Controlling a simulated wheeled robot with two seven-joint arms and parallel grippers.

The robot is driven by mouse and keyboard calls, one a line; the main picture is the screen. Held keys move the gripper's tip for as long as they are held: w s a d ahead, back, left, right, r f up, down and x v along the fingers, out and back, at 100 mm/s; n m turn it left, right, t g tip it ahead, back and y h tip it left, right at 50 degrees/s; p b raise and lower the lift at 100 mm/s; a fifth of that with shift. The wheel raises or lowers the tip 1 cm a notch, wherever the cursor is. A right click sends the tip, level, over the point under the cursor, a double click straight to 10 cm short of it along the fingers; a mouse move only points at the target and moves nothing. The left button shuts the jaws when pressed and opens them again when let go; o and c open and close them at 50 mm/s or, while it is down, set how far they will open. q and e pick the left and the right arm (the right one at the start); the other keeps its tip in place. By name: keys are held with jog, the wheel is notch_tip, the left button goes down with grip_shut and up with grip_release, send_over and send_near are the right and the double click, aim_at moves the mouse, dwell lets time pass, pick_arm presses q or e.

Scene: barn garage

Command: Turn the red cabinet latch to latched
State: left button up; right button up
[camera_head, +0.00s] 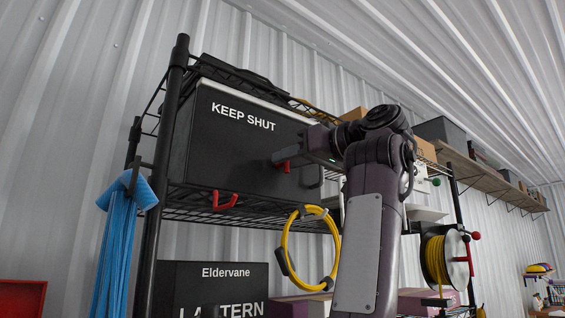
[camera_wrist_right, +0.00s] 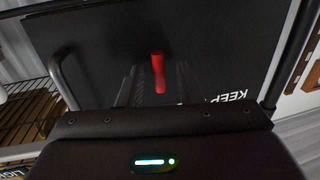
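The black cabinet (camera_head: 235,145) marked "KEEP SHUT" stands on a wire shelf. Its red latch (camera_head: 285,167) is a small handle on the front face, partly hidden by my right gripper (camera_head: 285,157) in the head view. In the right wrist view the red latch (camera_wrist_right: 158,73) stands between the two dark fingers of the right gripper (camera_wrist_right: 158,85). The fingers look apart, one on each side of the latch; contact is not clear against the dark door. My left gripper is not in view.
A red hook (camera_head: 225,202) sits at the shelf's front edge below the cabinet. A yellow cable loop (camera_head: 288,250) hangs below, a blue cloth (camera_head: 122,240) hangs from the left post (camera_head: 168,130), and a yellow reel (camera_head: 436,258) is at right.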

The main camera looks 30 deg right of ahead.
jog(key=shift+s+d+r, duration=0.1)
jog(key=shift+s+d, duration=0.05)
jog(key=shift+s, duration=0.3)
jog(key=shift+c, duration=0.3)
jog(key=shift+s, duration=0.15)
jog(key=shift+c, duration=2.4)
grip_shut()
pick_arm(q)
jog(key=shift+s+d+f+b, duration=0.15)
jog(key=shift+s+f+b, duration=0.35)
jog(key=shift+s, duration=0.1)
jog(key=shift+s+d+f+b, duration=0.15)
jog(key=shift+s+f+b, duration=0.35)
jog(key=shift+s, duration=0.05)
pick_arm(e)
jog(key=m+t+h, duration=0.1)
jog(key=m, duration=0.5)
jog(key=m+t+h, duration=0.1)
jog(key=m, duration=0.6)
jog(key=m+t+h, duration=0.1)
jog(key=m, duration=0.5)
jog(key=shift+s+d+f+m, duration=0.1)
jog(key=shift+f+m, duration=0.15)
jog(key=shift+m, duration=0.15)
jog(key=shift+m+h, duration=0.3)
jog(key=shift+m, duration=0.1)
